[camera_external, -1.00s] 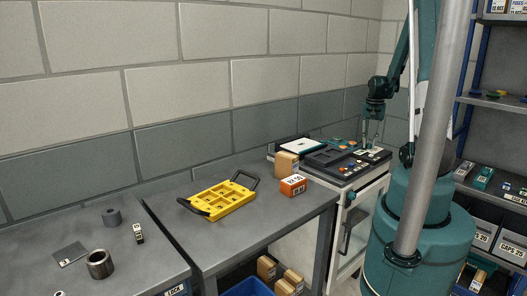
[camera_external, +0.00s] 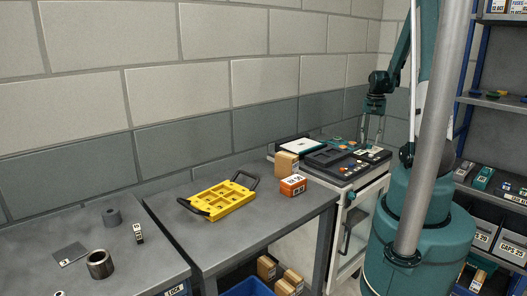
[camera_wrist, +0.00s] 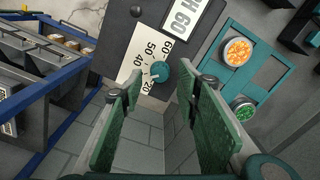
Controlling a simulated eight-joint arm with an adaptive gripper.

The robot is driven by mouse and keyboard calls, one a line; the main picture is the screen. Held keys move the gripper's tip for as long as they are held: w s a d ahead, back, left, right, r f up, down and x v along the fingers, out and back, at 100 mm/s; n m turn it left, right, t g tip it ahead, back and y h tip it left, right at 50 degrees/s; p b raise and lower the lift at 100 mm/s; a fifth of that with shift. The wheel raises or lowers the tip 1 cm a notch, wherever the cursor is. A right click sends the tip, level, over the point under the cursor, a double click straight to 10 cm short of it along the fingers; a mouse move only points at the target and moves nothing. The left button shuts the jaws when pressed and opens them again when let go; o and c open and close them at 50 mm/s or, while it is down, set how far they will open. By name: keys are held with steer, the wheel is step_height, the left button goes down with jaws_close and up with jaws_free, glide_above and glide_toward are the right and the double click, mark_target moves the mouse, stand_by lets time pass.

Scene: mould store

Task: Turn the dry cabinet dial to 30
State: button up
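The dry cabinet dial is a round teal knob (camera_wrist: 160,72) beside a white scale plate (camera_wrist: 133,66) in the wrist view. I can read 20, 40, 50 and 60 on the scale. A small light mark on the knob's left side appears to face the stretch between 20 and 40; its exact reading is too small to tell. My gripper (camera_wrist: 160,95) is open and empty, its green-padded fingers apart on either side below the knob, not touching it. In the external view my gripper (camera_external: 373,138) hangs above the dark equipment on the white cabinet. The dial is not clear there.
A white "RH 60" label (camera_wrist: 182,22) sits beside the scale. A teal tray (camera_wrist: 252,68) with orange and green cups lies to the right. A blue-edged rack (camera_wrist: 40,95) stands at the left. A yellow carrier (camera_external: 222,199) and an orange box (camera_external: 293,186) rest on the bench.

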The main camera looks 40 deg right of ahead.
mark_target(368, 145)
step_height(368, 145, up, 10)
steer(key=shift+f, duration=0.2)
stand_by(0.3)
stand_by(0.6)
steer(key=w+a+r+n+t+b, duration=0.1)
steer(key=w+a+r+n, duration=0.15)
steer(key=a, duration=0.55)
steer(key=w+a+r+n+t+h, duration=0.15)
steer(key=a+r, duration=0.25)
steer(key=a, duration=0.5)
steer(key=w+a+r+n+t+b, duration=0.1)
steer(key=a+r+n, duration=0.15)
steer(key=a, duration=0.55)
steer(key=s+a+n+t, duration=0.2)
steer(key=s+a+n, duration=0.1)
steer(key=a, duration=0.8)
steer(key=s+a+r+n+t+y+b, duration=0.1)
steer(key=s+a+n, duration=0.2)
steer(key=a, duration=0.9)
steer(key=shift+s+t, duration=0.35)
steer(key=shift+s, duration=0.4)
steer(key=shift+o, duration=0.5)
steer(key=shift+r+n+y, duration=0.1)
steer(key=shift+n+y, duration=0.15)
